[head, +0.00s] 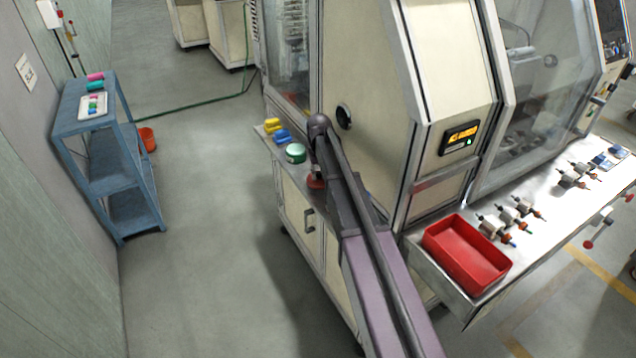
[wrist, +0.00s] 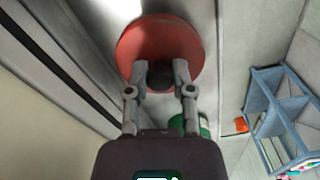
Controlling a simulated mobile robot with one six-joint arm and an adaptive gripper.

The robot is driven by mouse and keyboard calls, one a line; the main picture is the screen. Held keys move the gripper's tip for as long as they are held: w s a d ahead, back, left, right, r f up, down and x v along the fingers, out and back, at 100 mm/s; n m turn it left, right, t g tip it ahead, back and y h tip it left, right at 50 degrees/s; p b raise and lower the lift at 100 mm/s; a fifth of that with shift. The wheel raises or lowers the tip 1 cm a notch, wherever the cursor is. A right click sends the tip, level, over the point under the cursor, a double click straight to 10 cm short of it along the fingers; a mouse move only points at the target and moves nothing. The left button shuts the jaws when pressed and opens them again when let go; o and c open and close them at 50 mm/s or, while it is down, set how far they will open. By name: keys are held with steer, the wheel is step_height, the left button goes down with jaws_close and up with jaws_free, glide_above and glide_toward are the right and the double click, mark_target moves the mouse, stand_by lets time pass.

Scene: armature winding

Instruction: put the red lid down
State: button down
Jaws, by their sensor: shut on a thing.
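The red lid (wrist: 150,38) is round with a dark knob in its middle. In the wrist view my gripper (wrist: 161,72) is shut on that knob, one finger on each side. In the head view the red lid (head: 316,183) shows small below the end of my arm, over or on the narrow metal ledge; I cannot tell whether it touches the ledge. My gripper is mostly hidden behind my arm there.
A green round tin (head: 295,152), blue piece (head: 282,136) and yellow piece (head: 272,125) stand on the ledge beside the machine (head: 366,100). A red tray (head: 466,252) sits on the front bench. A blue shelf (head: 112,165) stands left, across clear floor.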

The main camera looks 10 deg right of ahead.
mark_target(319, 173)
steer(key=shift+f+b, duration=1)
steer(key=shift+f, duration=0.3)
steer(key=shift+f, duration=0.15)
steer(key=shift+c, duration=2.4)
jaws_free()
steer(key=shift+r, duration=0.2)
step_height(319, 173, up, 12)
steer(key=p, duration=1.2)
steer(key=s, duration=2.9)
steer(key=shift+a+m, duration=0.2)
steer(key=shift+m, duration=0.1)
